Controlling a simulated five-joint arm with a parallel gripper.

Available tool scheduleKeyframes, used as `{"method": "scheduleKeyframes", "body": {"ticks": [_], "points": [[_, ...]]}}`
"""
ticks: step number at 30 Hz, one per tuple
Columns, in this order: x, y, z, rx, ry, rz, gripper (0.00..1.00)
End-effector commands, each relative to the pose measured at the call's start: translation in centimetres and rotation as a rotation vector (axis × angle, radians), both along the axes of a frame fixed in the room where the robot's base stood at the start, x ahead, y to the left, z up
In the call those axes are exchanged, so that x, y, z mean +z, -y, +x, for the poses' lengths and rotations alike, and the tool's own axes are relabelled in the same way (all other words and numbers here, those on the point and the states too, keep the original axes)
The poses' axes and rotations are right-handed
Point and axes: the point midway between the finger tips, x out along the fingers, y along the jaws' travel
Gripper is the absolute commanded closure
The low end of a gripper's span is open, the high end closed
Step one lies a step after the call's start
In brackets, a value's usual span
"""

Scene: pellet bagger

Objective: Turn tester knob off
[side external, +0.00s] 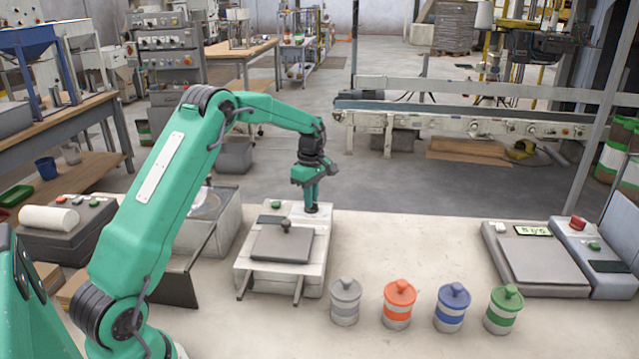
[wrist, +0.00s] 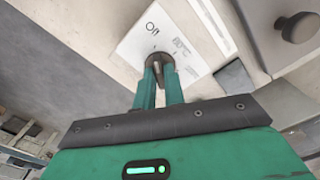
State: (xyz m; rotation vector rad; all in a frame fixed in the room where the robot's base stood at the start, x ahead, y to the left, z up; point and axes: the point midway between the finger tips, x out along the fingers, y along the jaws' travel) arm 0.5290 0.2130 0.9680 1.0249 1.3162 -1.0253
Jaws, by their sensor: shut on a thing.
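The tester (side external: 285,255) is a pale box with a dark plate and a round black handle on top, in the middle of the side view. Its small dark knob (side external: 311,210) sits at the back right of its top. My gripper (side external: 312,200) points down onto the knob. In the wrist view the gripper's two green fingers (wrist: 160,82) are closed on the dark round knob (wrist: 158,59), on a white label panel (wrist: 165,30). The panel reads "Off" and a temperature that looks like 80°C. The fingers hide part of the knob, and I cannot tell its setting.
Grey, orange, blue and green striped canisters (side external: 399,318) stand to the front right. A scale-like device (side external: 540,262) is at the far right. A dark box with a white roll (side external: 50,219) is at the left. The bench between has free room.

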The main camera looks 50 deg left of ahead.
Motion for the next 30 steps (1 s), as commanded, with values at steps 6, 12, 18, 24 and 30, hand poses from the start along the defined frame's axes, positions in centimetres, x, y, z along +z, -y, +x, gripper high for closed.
{"method": "scheduleKeyframes", "body": {"ticks": [6,12,18,24,30], "points": [[0.20,-0.01,0.01,0.030,0.001,0.000,1.00],[0.20,-0.01,0.01,0.031,0.001,0.000,1.00],[0.19,-0.01,0.00,0.031,0.001,0.000,0.73],[0.09,-0.01,0.00,0.030,0.000,0.000,0.67],[0.23,0.00,0.01,0.030,0.001,0.000,0.67]]}}
